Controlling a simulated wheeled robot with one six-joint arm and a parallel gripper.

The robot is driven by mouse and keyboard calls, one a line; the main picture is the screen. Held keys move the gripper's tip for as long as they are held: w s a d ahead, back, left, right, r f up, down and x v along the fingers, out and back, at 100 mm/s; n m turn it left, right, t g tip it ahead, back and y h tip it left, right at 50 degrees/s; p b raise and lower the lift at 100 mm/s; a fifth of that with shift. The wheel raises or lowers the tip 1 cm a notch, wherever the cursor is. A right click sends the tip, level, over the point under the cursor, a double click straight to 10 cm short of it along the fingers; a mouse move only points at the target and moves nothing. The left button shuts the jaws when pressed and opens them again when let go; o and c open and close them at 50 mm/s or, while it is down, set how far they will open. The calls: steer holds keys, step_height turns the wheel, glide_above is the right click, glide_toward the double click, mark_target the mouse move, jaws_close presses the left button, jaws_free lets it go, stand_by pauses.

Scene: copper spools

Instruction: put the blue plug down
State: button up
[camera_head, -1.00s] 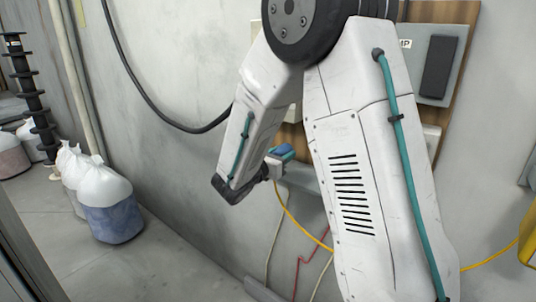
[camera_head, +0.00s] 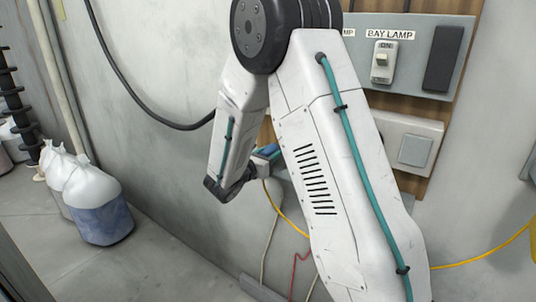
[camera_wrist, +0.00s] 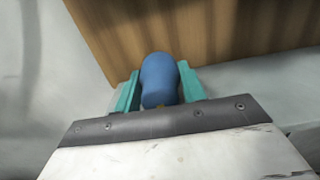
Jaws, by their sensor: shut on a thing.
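The blue plug (camera_wrist: 160,80) is held between the two teal fingers of my gripper (camera_wrist: 160,92) in the wrist view. My gripper is shut on it. In the head view my gripper (camera_head: 268,154) shows small beside my forearm, with a bit of the blue plug (camera_head: 269,149) at its tip. My upper arm hides part of the area to the right of it. The plug is held up near the wall, and I cannot tell whether it touches anything.
A wooden board (camera_head: 462,75) on the wall carries a grey panel labelled BAY LAMP with a switch (camera_head: 382,62), and a pale box (camera_head: 412,150) below. A yellow cable (camera_head: 480,260) hangs nearby. Bags with blue contents (camera_head: 100,222) stand on the floor at left.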

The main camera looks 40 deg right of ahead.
steer(key=shift+f, duration=0.6)
steer(key=o, duration=1.3)
steer(key=shift+r, duration=0.1)
